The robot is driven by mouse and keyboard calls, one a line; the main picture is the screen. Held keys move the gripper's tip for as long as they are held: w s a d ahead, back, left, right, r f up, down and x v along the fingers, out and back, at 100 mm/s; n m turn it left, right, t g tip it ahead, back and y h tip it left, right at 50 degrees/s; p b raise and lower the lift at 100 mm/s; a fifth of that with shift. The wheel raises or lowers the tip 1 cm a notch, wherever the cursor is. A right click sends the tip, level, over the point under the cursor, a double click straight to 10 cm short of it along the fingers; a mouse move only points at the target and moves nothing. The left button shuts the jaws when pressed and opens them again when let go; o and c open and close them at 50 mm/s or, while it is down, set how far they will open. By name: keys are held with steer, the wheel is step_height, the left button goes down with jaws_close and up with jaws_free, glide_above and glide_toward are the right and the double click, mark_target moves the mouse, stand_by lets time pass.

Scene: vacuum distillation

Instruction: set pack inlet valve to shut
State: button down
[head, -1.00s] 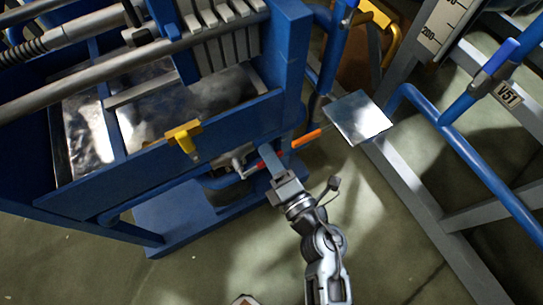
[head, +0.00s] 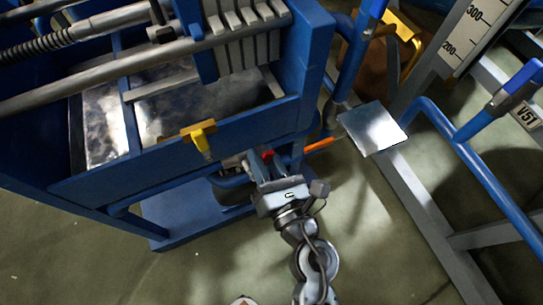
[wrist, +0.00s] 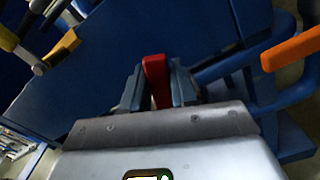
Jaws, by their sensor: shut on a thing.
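A red valve handle (head: 267,155) sits at the lower front of the blue frame, right of the yellow handle. In the wrist view the red handle (wrist: 156,80) stands between my two fingers. My gripper (head: 262,166) is shut on the red handle, with its fingers on either side. It also shows in the wrist view (wrist: 158,88). The valve body behind the handle is mostly hidden by my gripper. No label for this valve can be read.
An orange handle (head: 319,144) is close on the right, also in the wrist view (wrist: 292,48). A yellow handle (head: 201,138) is on the frame's front rail at left. A silver plate (head: 373,129) and blue pipes stand to the right. The floor in front is clear.

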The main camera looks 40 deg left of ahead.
steer(key=shift+s+a+r+n+b, duration=0.1)
steer(key=shift+s+a+n+b, duration=0.1)
steer(key=shift+s+n, duration=0.45)
steer(key=shift+s+a+r+n+b, duration=0.15)
steer(key=shift+s+n+b, duration=0.1)
steer(key=shift+n, duration=0.7)
steer(key=shift+s+a+f+n+b, duration=0.15)
steer(key=shift+s+n, duration=0.25)
steer(key=shift+n, duration=0.4)
steer(key=shift+r, duration=0.1)
steer(key=c, duration=1)
jaws_free()
steer(key=shift+o, duration=0.2)
steer(key=v, duration=0.7)
steer(key=shift+s+d, duration=0.2)
steer(key=shift+d, duration=0.15)
